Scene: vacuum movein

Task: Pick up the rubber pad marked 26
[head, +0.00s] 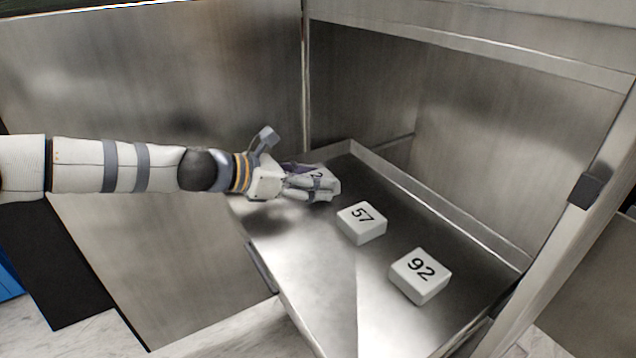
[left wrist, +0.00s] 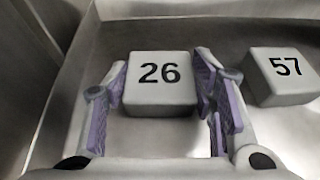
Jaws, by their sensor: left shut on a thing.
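The rubber pad marked 26 (left wrist: 160,82) is a pale grey block with black digits. In the left wrist view it sits between the two purple-lined fingers of my left gripper (left wrist: 162,95), which is shut on it. I cannot tell whether the pad still touches the tray. My right gripper is not in view.
A pad marked 57 (head: 361,222) lies to the right of the held pad, and it also shows in the left wrist view (left wrist: 283,75). A pad marked 92 (head: 420,275) lies nearer the front. All are over a metal tray (head: 325,285) with raised rims, inside a steel cabinet (head: 480,130).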

